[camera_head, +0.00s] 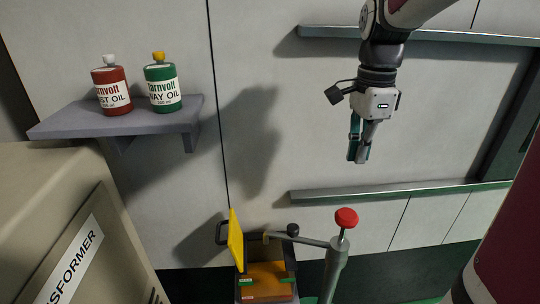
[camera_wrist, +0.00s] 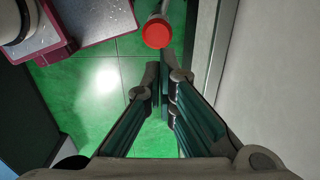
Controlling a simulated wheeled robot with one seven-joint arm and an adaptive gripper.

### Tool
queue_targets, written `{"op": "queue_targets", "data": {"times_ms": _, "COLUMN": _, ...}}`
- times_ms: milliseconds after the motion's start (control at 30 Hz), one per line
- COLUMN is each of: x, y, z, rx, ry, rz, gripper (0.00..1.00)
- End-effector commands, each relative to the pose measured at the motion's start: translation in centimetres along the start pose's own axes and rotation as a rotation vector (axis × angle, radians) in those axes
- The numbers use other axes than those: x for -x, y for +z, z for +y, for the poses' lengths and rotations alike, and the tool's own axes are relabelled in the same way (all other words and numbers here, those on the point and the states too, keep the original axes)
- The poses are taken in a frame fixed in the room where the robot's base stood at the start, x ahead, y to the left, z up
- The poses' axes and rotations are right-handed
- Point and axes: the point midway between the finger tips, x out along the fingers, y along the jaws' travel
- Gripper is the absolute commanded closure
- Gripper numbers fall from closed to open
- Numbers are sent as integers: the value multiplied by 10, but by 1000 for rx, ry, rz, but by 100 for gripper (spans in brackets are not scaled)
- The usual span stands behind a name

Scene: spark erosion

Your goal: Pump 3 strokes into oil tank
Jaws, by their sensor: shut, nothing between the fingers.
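The hand pump has a red knob (camera_head: 346,217) on top of a grey pump body (camera_head: 333,268). A spout arm reaches left from the pump to the oil tank (camera_head: 265,291), whose yellow lid (camera_head: 236,240) stands open. Orange-brown oil or a surface of that colour shows inside the tank. My gripper (camera_head: 358,160) hangs in the air above the red knob, pointing down, apart from it. In the wrist view my gripper (camera_wrist: 164,62) has its fingers together and empty. The red knob (camera_wrist: 157,33) shows just beyond the fingertips. The pump's lower part is cut off by the head view's bottom edge.
A red bottle (camera_head: 112,88) and a green way oil bottle (camera_head: 162,85) stand on a grey shelf (camera_head: 65,126) at left. A beige transformer cabinet (camera_head: 40,190) fills the lower left. Metal rails (camera_head: 400,191) run along the back wall. Green floor (camera_wrist: 95,80) is open below.

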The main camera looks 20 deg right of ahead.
Motion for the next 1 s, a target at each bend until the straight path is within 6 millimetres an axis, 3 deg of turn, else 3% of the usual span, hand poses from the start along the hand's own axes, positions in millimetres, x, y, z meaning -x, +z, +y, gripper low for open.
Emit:
{"op": "queue_targets", "data": {"times_ms": 300, "x": -1, "y": 0, "z": 0, "rx": 1, "ry": 0, "rz": 0, "gripper": 100}}
{"op": "queue_targets", "data": {"times_ms": 467, "x": -14, "y": 0, "z": 0, "rx": 1, "ry": 3, "rz": 0, "gripper": 100}}
{"op": "queue_targets", "data": {"times_ms": 1000, "x": -112, "y": 0, "z": 1, "rx": 2, "ry": 4, "rz": -1, "gripper": 100}}
